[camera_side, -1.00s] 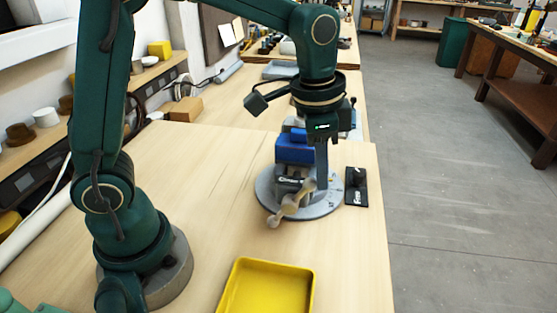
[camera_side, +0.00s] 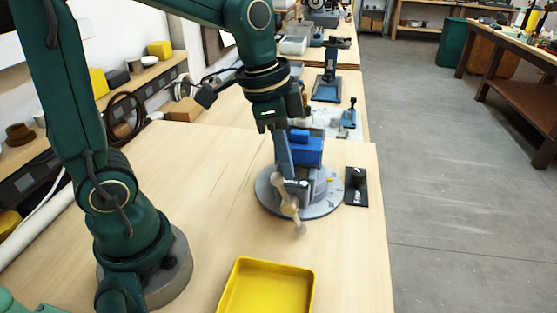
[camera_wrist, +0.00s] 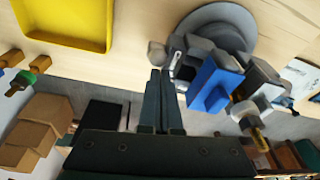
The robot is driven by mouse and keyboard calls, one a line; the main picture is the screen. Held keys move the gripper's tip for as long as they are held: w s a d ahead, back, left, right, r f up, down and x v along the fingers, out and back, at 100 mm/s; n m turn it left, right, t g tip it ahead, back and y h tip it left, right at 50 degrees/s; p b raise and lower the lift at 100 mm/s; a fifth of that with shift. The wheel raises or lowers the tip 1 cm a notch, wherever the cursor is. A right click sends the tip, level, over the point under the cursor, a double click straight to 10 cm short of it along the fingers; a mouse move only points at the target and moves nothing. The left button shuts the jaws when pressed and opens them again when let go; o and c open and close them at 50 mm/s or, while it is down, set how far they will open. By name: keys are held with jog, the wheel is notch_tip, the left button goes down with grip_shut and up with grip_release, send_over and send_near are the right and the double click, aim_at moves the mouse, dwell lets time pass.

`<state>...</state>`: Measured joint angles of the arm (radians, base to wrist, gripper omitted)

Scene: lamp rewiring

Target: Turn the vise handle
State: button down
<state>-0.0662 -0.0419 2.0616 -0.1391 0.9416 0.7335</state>
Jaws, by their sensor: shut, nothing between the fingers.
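The blue vise (camera_side: 306,152) stands on a round grey base (camera_side: 325,207) on the wooden bench. Its tan handle (camera_side: 290,209), with knobbed ends, is at the front and slants steeply down to the right in the side view. My gripper (camera_side: 286,174) is shut and empty, its fingers pointing down close to the front of the vise near the handle's upper part. I cannot tell whether they touch. In the wrist view the shut fingers (camera_wrist: 160,78) lie left of the blue vise (camera_wrist: 213,85). A round handle end (camera_wrist: 157,52) shows just beyond the fingertips.
A yellow tray (camera_side: 233,289) sits on the bench in front of the vise. A flat black object (camera_side: 356,187) lies right of the round base. The bench left of the vise is clear. Other tools stand on the bench behind.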

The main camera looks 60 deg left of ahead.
jog(key=shift+s+a, duration=0.2)
jog(key=shift+a, duration=0.05)
dwell(0.6)
jog(key=s+a+r, duration=0.3)
jog(key=a+r, duration=0.1)
jog(key=r, duration=0.3)
jog(key=shift+s+r, duration=0.35)
jog(key=shift+s, duration=0.05)
jog(key=shift+d, duration=0.15)
dwell(0.3)
jog(key=s+d+f+n+t+y, duration=0.1)
jog(key=s+d+f+n+t, duration=0.2)
jog(key=s+f+n, duration=0.1)
jog(key=f+n, duration=0.1)
jog(key=n, duration=0.1)
jog(key=shift+s+d+f+n, duration=0.2)
jog(key=shift+f+n, duration=0.1)
jog(key=shift+n, duration=0.1)
